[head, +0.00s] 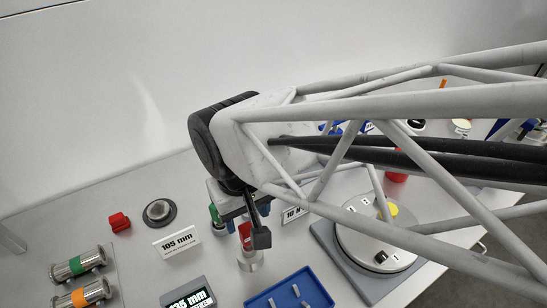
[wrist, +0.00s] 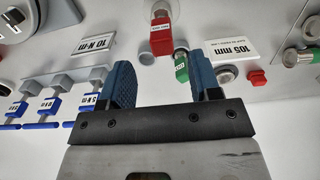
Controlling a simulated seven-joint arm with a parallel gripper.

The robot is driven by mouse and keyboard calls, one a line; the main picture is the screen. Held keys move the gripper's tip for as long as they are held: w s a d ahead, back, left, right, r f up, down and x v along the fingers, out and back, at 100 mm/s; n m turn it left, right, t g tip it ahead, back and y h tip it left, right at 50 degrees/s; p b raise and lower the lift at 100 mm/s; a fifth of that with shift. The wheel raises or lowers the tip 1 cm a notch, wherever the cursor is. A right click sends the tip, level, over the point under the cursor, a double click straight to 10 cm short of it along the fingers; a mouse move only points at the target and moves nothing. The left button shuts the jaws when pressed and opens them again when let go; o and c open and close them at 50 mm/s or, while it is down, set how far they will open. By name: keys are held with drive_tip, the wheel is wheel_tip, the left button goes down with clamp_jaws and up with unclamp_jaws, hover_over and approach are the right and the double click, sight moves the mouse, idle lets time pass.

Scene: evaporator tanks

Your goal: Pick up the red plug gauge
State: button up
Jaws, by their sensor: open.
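The red plug gauge, with a red labelled handle and a bright metal cylinder below it, stands on the bench in the head view (head: 245,231); my gripper partly covers it. In the wrist view its red handle (wrist: 161,38) lies beyond the fingertips, near the middle of the gap and apart from both fingers. My gripper (wrist: 163,77) is open and empty, with blue pads. In the head view my gripper (head: 240,218) is at the red handle, but the exact distance is hard to tell.
A green gauge (wrist: 181,67) stands close to the right finger. A red block (head: 119,222), a 105 mm sign (head: 177,241), a blue tray (head: 260,303) and a round dial plate (head: 365,253) are around. Gauges with green and orange bands lie at front left.

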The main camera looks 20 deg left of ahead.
sight(246, 227)
drive_tip(key=shift+f, duration=0.95)
drive_tip(key=shift+s+a+f, duration=0.1)
drive_tip(key=shift+f, duration=2.45)
clamp_jaws()
drive_tip(key=shift+r, duration=0.1)
